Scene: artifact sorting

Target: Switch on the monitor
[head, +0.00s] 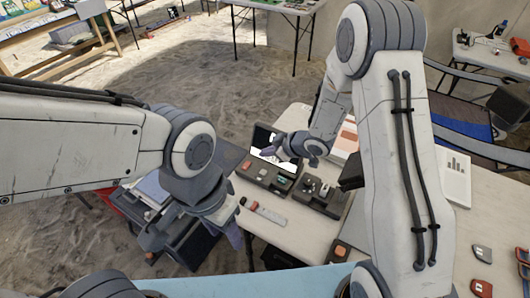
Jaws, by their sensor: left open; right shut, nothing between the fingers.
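The monitor (263,137) is a small dark-framed screen standing at the far left edge of the white table. Its screen shows a bright white area, partly hidden behind my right gripper. My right gripper (269,152) is shut and empty, just in front of the screen; I cannot tell whether it touches anything. A dark base with small coloured parts (280,183) lies below the screen. My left gripper (194,240) is open and empty, lower left, off the table's left edge.
A dark tray with small objects (318,200) lies right of the base. A small strip with red and grey parts (262,211) lies near the table's left edge. Small grey and orange blocks (482,254) lie at the right. A white sheet with a bar chart (456,172) lies farther back.

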